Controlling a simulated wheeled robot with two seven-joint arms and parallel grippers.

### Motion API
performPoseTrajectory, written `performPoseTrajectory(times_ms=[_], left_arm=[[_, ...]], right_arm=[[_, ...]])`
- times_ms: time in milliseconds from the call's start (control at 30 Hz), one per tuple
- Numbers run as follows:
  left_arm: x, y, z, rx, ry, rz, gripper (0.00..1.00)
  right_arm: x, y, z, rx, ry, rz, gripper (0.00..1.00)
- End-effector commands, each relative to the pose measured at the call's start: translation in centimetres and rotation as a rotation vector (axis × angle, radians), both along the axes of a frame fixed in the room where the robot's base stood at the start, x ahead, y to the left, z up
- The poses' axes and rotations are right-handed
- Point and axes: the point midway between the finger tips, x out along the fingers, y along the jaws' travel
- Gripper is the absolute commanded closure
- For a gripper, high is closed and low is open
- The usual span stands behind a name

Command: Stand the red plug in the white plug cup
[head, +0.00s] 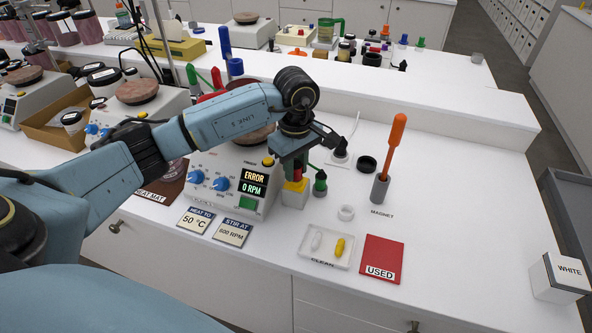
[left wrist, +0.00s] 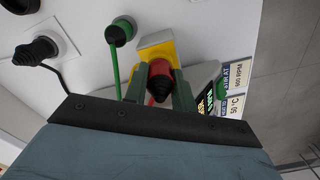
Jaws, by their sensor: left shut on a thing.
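My left gripper (head: 293,168) is shut on the red plug (left wrist: 160,70), whose dark end shows between the green fingers in the left wrist view. The plug is right over a yellow block (head: 295,193), which also shows in the wrist view (left wrist: 158,46); I cannot tell whether it touches it. In the head view the plug is mostly hidden by the gripper. My right gripper is not in view.
A green plug (head: 320,181) stands close right of the yellow block. A black plug (head: 341,148) with a cord, a black ring (head: 367,164) and an orange-handled magnet tool (head: 394,145) stand beyond. The stirrer (head: 214,170) is close left. A clean tray (head: 313,247) and red mat (head: 382,255) lie in front.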

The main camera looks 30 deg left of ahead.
Motion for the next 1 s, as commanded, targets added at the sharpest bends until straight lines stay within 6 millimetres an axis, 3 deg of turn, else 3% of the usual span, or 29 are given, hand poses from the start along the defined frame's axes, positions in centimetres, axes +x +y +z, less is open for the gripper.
performPoseTrajectory(times_ms=[1000], left_arm=[[0.0,0.0,1.6,0.000,-0.001,0.000,1.00]], right_arm=[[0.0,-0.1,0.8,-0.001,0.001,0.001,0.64]])
